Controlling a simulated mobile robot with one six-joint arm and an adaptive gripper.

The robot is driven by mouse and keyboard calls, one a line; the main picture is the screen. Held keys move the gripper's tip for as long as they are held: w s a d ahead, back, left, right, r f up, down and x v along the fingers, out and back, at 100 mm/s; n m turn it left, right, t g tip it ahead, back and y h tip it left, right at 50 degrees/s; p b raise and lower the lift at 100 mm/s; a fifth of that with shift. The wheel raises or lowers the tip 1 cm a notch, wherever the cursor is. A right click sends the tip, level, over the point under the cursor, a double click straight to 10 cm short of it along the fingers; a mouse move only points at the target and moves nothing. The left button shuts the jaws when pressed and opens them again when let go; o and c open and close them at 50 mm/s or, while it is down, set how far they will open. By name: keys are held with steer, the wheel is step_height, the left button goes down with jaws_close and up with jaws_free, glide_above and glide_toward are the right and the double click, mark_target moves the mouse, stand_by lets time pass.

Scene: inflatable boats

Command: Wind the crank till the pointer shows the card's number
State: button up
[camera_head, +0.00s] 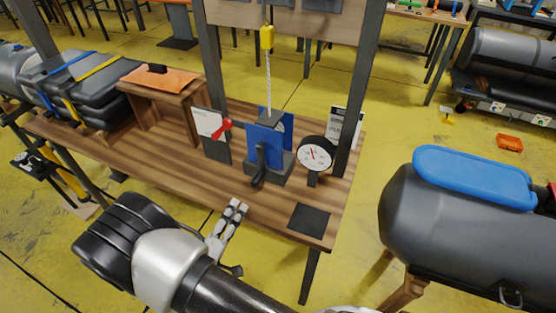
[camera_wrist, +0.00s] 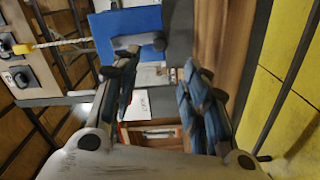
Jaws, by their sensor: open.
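A winch with blue side plates (camera_head: 265,146) stands on the wooden bench, with a rope rising from it. Its dark crank (camera_head: 258,172) hangs down on the near face. A round white dial (camera_head: 315,156) with a red pointer stands right of it; its figures are too small to read. A white card (camera_head: 208,123) stands left of the winch, partly behind a red lever, its print unreadable. My gripper (camera_head: 236,208) is open and empty, at the bench's near edge, short of the crank. In the wrist view my gripper (camera_wrist: 160,76) has fingers apart, the blue plate (camera_wrist: 112,28) and crank (camera_wrist: 140,41) beyond.
The wooden bench (camera_head: 185,168) has dark uprights and a bare dark pad (camera_head: 309,220) at its near right. A printed sign (camera_head: 345,124) stands behind the dial. An orange-topped wooden stand (camera_head: 160,80) is at left. A grey boat tube with a blue pad (camera_head: 475,176) is at right.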

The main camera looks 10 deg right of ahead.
mark_target(254, 186)
steer(key=w+d+n+p, duration=0.2)
steer(key=w+n+p, duration=0.1)
steer(key=n, duration=0.3)
steer(key=w+d+n+p, duration=0.3)
steer(key=w+n+p, duration=0.1)
steer(key=n, duration=0.3)
steer(key=w+d+n+p, duration=0.3)
steer(key=w+n+p, duration=0.1)
steer(key=n+p, duration=0.1)
steer(key=shift+d+f+n, duration=0.1)
steer(key=shift+d+n, duration=0.1)
steer(key=shift+n, duration=0.7)
steer(key=shift+p, duration=0.3)
steer(key=shift+c, duration=0.6)
jaws_close()
